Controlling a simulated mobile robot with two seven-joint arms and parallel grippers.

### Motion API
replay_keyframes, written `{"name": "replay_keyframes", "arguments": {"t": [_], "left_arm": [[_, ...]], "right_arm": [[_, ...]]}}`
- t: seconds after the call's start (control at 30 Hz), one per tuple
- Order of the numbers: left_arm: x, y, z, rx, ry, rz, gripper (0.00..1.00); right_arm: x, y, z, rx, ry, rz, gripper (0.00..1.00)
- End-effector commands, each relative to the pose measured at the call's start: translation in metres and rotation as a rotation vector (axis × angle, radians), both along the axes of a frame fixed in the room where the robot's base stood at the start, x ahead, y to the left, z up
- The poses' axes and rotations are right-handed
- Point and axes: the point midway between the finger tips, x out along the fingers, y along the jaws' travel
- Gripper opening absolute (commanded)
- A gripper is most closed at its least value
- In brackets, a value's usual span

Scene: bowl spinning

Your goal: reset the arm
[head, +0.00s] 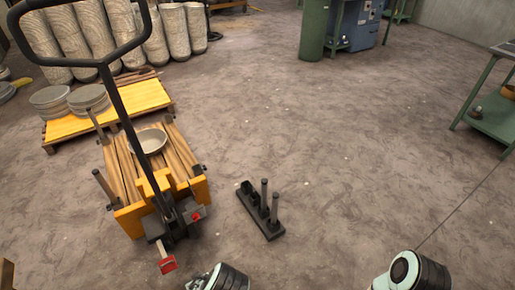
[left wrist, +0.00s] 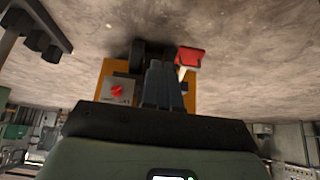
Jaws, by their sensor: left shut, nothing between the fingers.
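My left gripper (left wrist: 163,68) shows in the left wrist view with its two dark fingers together and nothing between them. Beyond it is the orange cart (left wrist: 102,72) with its red pedal, close behind the fingers in the picture. In the head view only pale and dark links of my left arm show at the bottom edge, below the cart (head: 129,221). Links of my right arm show at the bottom right. My right gripper is out of view. A grey bowl (head: 148,141) rests on the cart's wooden slats.
A black stand with upright pegs (head: 262,212) is on the floor right of the cart. A yellow pallet (head: 120,110) with stacked plates (head: 88,97) lies behind it. A green shelf (head: 492,119) stands at the right. The middle floor is open.

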Motion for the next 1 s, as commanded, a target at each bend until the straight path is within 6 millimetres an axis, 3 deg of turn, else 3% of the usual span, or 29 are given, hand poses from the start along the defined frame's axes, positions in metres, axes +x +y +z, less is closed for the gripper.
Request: {"name": "replay_keyframes", "arguments": {"t": [0.03, 0.17, 0.27, 0.4, 0.5, 0.6, 0.7, 0.83, 1.0], "left_arm": [[-0.035, 0.017, 0.014, -0.01, 0.071, 0.043, 0.0], [-0.107, 0.022, 0.035, -0.068, 0.227, 0.072, 0.0], [-0.164, 0.009, 0.062, -0.149, 0.354, 0.068, 0.0], [-0.23, -0.035, 0.126, -0.316, 0.499, 0.001, 0.0], [-0.255, -0.068, 0.179, -0.431, 0.547, -0.085, 0.0], [-0.266, -0.093, 0.222, -0.512, 0.561, -0.167, 0.0], [-0.271, -0.107, 0.249, -0.559, 0.56, -0.228, 0.0], [-0.275, -0.115, 0.262, -0.583, 0.558, -0.265, 0.0], [-0.276, -0.116, 0.261, -0.585, 0.56, -0.269, 0.0]], "right_arm": [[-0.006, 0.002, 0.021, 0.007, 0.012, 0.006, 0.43], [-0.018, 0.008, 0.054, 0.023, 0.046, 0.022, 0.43], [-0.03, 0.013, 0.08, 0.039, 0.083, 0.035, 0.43], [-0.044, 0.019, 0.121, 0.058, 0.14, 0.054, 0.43], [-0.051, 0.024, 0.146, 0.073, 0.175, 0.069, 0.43], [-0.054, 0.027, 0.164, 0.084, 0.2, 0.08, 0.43], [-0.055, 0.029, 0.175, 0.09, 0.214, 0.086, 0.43], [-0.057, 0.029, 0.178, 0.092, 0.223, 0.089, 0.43], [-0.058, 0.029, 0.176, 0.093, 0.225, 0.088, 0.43]]}}
